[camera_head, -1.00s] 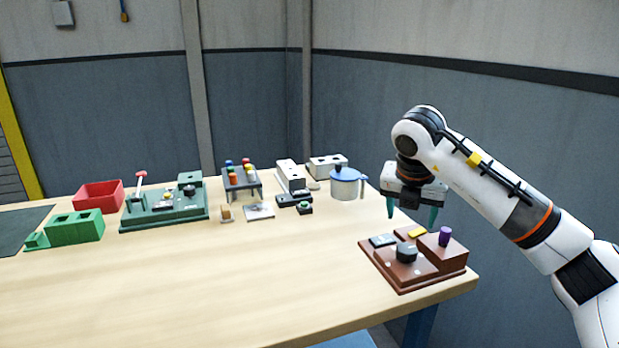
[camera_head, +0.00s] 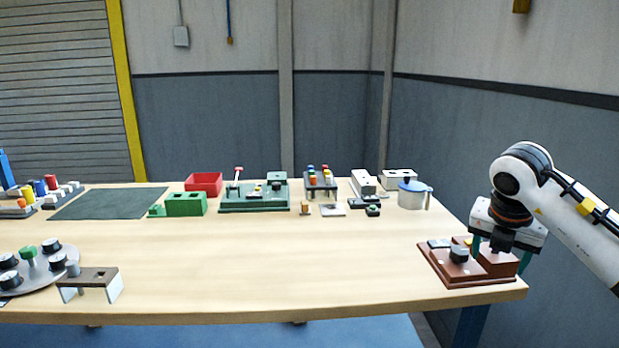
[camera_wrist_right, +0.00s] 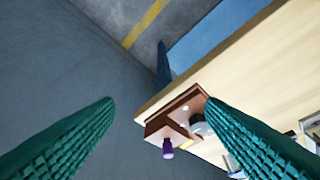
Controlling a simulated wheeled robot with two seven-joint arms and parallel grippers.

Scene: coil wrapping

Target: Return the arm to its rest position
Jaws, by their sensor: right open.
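My right gripper (camera_head: 501,254) hangs at the right end of the table, by the brown wooden block (camera_head: 457,277). Its green fingers are apart, with nothing held between them. In the right wrist view the same gripper (camera_wrist_right: 159,104) frames the brown block (camera_wrist_right: 178,112), which lies beyond the fingers. A purple peg (camera_wrist_right: 167,148) stands on the block there; it is hidden behind the gripper in the head view. A black knob (camera_head: 459,254) sits on the block's left part. Whether the fingers touch the block cannot be told. My left gripper is not in view.
The wooden table (camera_head: 300,270) is clear across its middle. Along the back stand a blue-lidded pot (camera_head: 412,197), a green fixture (camera_head: 245,203) and a red bin (camera_head: 203,181). A round grey plate with knobs (camera_head: 40,275) and a small stand (camera_head: 100,278) are at the front left.

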